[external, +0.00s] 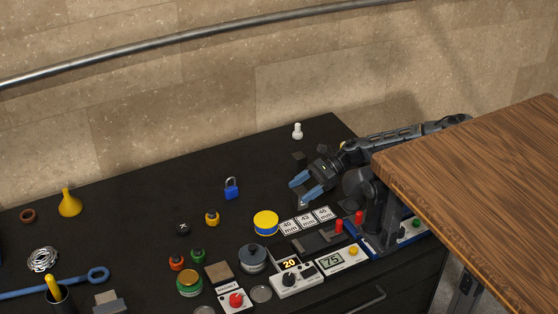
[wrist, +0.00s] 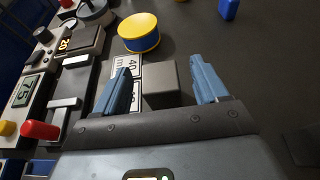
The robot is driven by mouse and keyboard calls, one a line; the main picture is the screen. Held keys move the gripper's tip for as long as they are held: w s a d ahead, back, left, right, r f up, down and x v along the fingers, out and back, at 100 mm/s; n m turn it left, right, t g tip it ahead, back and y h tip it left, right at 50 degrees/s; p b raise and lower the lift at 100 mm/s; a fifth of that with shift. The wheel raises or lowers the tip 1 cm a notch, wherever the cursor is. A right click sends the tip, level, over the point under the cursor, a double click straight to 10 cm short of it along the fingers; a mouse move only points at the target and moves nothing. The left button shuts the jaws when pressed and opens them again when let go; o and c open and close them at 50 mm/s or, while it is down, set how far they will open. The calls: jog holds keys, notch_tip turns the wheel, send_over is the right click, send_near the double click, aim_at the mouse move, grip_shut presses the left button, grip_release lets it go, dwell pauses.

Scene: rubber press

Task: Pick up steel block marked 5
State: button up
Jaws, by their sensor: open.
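A plain grey block (wrist: 164,84) shows between my fingers in the wrist view, beside the white number plates. No mark is legible on it, so I cannot tell whether it is the one marked 5. My gripper (wrist: 161,64) is open, with one blue finger on each side of the block in the picture; I see no contact. In the external view my gripper (external: 299,190) hangs low over the black bench, behind the number plates, and the fingers partly hide what is between them.
Number plates (external: 307,221) lie just in front of my gripper. A yellow-and-blue tin (external: 265,222) and a blue padlock (external: 232,188) are to its left. A press with red handles (external: 339,226) and a 75 display (external: 331,262) stand close by. A wooden tabletop (external: 480,180) is at right.

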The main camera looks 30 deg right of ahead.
jog(key=shift+x, duration=1.4)
jog(key=shift+c, duration=0.2)
grip_shut()
jog(key=shift+r, duration=0.15)
